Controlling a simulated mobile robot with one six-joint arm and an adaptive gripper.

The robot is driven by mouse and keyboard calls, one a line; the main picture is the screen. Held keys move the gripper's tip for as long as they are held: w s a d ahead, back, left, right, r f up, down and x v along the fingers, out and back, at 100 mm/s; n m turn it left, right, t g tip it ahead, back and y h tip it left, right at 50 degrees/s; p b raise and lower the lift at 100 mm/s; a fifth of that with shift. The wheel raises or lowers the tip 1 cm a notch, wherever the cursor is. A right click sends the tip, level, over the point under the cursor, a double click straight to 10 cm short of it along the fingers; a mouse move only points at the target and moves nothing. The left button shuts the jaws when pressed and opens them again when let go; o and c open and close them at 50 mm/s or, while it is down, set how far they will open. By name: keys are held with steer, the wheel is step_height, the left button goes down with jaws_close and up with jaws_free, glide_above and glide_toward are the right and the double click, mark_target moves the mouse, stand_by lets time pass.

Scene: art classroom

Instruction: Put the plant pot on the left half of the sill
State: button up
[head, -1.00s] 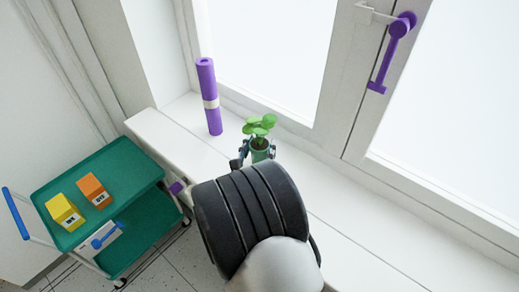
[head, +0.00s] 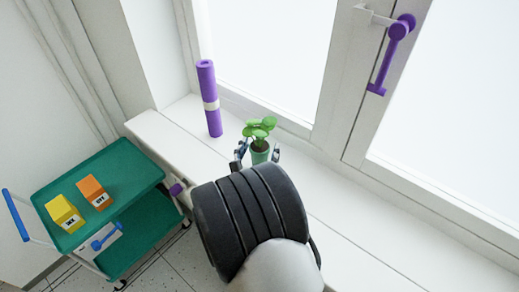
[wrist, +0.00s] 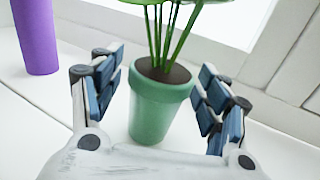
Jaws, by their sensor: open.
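A green plant pot (wrist: 160,108) with dark soil, thin stems and round green leaves stands upright on the white sill (head: 350,232). It also shows in the head view (head: 260,153), right of a purple roll and partly hidden by my arm. My gripper (wrist: 162,95) is open, with one blue-padded finger on each side of the pot. A gap shows between the left finger and the pot; the right finger is very close to the pot's rim, and I cannot tell if it touches.
A purple roll (head: 209,100) with a pale band stands upright on the sill, left of the pot. A green cart (head: 130,165) with a yellow box (head: 65,213) and an orange box (head: 93,192) stands lower left. A purple window handle (head: 388,60) hangs upper right. The sill's right stretch is clear.

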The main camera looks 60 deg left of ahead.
steer(key=p+v, duration=0.2)
steer(key=v, duration=1)
steer(key=shift+a, duration=0.1)
